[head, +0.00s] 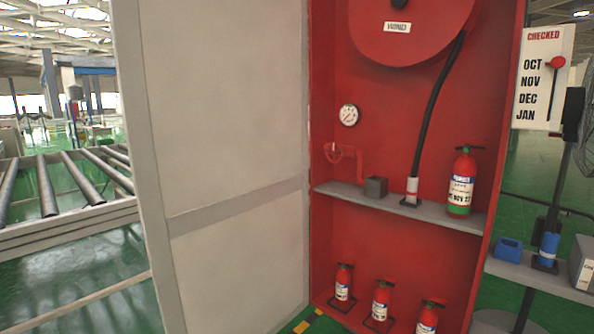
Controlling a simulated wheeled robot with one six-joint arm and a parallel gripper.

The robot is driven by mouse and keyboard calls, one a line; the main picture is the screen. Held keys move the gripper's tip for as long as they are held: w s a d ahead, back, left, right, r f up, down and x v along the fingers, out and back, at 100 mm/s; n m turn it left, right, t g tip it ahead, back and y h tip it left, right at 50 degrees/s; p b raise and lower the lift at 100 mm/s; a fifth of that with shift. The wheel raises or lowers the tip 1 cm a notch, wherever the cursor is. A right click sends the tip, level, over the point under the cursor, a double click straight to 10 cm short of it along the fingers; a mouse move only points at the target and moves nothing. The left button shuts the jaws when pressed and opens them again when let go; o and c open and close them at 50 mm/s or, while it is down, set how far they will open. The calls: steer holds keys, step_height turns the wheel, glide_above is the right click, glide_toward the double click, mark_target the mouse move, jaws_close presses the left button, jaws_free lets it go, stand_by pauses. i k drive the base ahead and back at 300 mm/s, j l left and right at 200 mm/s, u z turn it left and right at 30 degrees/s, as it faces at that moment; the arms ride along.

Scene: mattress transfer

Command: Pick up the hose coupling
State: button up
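The black hose (433,105) hangs from the red reel (411,30) at the top of the red cabinet. My gripper is not in view.
The cabinet's grey door (225,120) stands open at the left. Several small extinguishers (381,300) stand at the cabinet's bottom. Outside right, a side shelf (545,277) holds a blue box (508,249) and a blue cylinder (548,247). A roller conveyor (75,185) is far left.

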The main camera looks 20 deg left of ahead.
mark_target(411, 193)
steer(key=i+j+z, duration=0.1)
steer(key=j+z, duration=0.25)
steer(key=j, duration=0.25)
steer(key=j+z, duration=0.35)
steer(key=j, duration=0.25)
steer(key=j+z, duration=0.3)
steer(key=j, duration=0.95)
steer(key=k+j+z, duration=0.1)
steer(key=j, duration=0.45)
steer(key=k+j, duration=0.1)
steer(key=j, duration=1.1)
steer(key=k+j+z, duration=0.1)
steer(key=j, duration=0.45)
steer(key=k+j, duration=0.1)
steer(key=j, duration=0.5)
steer(key=l, duration=0.75)
steer(key=i+l, duration=0.1)
steer(key=l, duration=0.65)
steer(key=i+l, duration=0.1)
steer(key=l, duration=0.4)
steer(key=i+l, duration=0.1)
steer(key=l, duration=0.4)
steer(key=i+l, duration=0.8)
steer(key=i, duration=0.15)
steer(key=k+l+z, duration=0.05)
